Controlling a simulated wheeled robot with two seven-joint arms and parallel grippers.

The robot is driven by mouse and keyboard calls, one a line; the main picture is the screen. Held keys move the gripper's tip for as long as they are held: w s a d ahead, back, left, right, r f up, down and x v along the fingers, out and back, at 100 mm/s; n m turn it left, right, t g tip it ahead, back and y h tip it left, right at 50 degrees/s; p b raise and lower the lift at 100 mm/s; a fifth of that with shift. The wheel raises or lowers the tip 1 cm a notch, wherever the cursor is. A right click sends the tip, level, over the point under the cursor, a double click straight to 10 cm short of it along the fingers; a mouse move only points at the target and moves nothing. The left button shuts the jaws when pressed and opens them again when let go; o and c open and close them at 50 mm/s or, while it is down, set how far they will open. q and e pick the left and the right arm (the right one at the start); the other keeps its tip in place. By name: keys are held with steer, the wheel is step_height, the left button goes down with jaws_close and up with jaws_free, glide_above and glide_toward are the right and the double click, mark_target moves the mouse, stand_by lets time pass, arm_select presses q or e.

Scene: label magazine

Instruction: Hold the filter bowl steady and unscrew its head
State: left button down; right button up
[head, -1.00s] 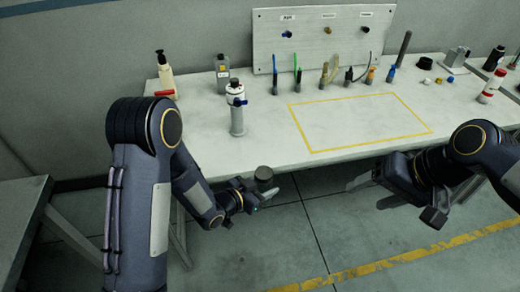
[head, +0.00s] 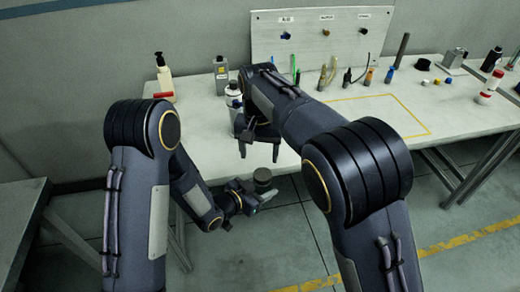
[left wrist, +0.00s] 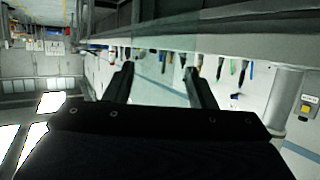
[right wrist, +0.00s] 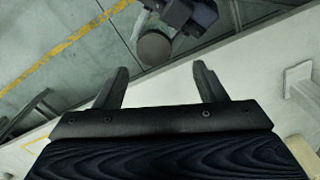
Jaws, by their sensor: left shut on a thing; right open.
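My left gripper (head: 245,194) is shut on the filter bowl, low in front of the bench. The head (head: 262,176) of the filter shows as a dark grey round cap above the fingers. The cap also shows as a dull disc in the right wrist view (right wrist: 154,48), beyond the fingertips. The bowl itself is mostly hidden, and I cannot make it out clearly in the left wrist view. My right gripper (head: 260,152) is open and empty, fingers pointing down, above the cap and apart from it. The right fingers also show in the right wrist view (right wrist: 160,85).
The bench (head: 190,140) stands behind both grippers. A white-topped cylinder (head: 233,95) stands on it, partly hidden by my right arm. A pump bottle (head: 163,75) and several upright tools stand further along. The yellow-framed area (head: 405,105) is bare. Open floor lies in front.

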mark_target(259, 174)
step_height(259, 174, down, 8)
steer(key=shift+r, duration=0.2)
steer(key=shift+c, duration=0.4)
steer(key=shift+a, duration=0.15)
steer(key=c, duration=0.9)
steer(key=n, duration=0.2)
steer(key=shift+s+a+r+n, duration=0.1)
steer(key=shift+n, duration=0.3)
steer(key=shift+c, duration=0.2)
steer(key=shift+d, duration=0.25)
steer(key=shift+r, duration=0.1)
steer(key=shift+r, duration=0.75)
steer(key=shift+d+r, duration=0.1)
steer(key=shift+r, duration=0.15)
